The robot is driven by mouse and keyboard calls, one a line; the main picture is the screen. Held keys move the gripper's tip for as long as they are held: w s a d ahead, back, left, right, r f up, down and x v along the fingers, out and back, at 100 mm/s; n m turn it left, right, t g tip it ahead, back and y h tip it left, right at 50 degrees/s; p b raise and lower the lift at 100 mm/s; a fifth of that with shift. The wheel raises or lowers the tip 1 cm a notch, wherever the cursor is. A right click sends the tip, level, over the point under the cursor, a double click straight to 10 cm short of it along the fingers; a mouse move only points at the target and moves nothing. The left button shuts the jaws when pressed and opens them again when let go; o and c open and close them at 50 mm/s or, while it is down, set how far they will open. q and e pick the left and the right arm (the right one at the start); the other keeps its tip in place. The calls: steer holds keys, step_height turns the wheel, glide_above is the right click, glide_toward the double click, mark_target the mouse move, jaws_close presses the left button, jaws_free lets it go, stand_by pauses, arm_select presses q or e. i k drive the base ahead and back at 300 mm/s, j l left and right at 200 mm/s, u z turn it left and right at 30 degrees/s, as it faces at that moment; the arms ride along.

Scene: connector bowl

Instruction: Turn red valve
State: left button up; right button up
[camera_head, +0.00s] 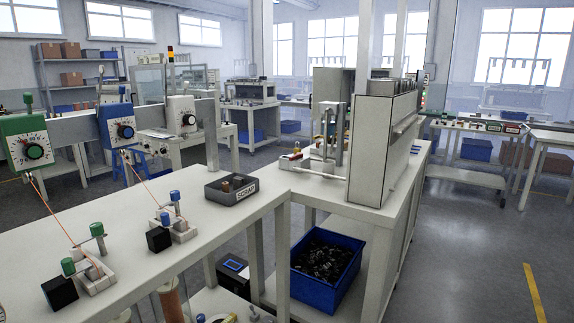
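I cannot make out a red valve in the head view. The nearest round controls are black dials on a green box (27,143), a blue box (117,124) and a white box (182,116), mounted on a grey rail above the left bench. A small item with red and yellow parts (297,150) sits on the bench beside the tall grey cabinet, too small to identify. Neither of my grippers is in view.
A white workbench (150,262) holds two fixtures with green and blue knobs and a grey SCRAP tray (229,197). A tall cabinet (376,150) stands on the bench at centre right. A blue bin (314,290) of dark parts sits below. The floor (470,245) at right is clear.

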mark_target(299, 155)
steer(key=i+l+u, duration=0.4)
steer(key=i, duration=0.2)
steer(key=i+l+u, duration=0.4)
steer(key=i+l, duration=0.15)
steer(key=i+l+u, duration=0.25)
steer(key=l+u, duration=0.25)
steer(key=i+l+u, duration=0.2)
steer(key=l, duration=0.3)
steer(key=i+l+u, duration=0.1)
steer(key=l+u, duration=0.15)
steer(key=l, duration=0.1)
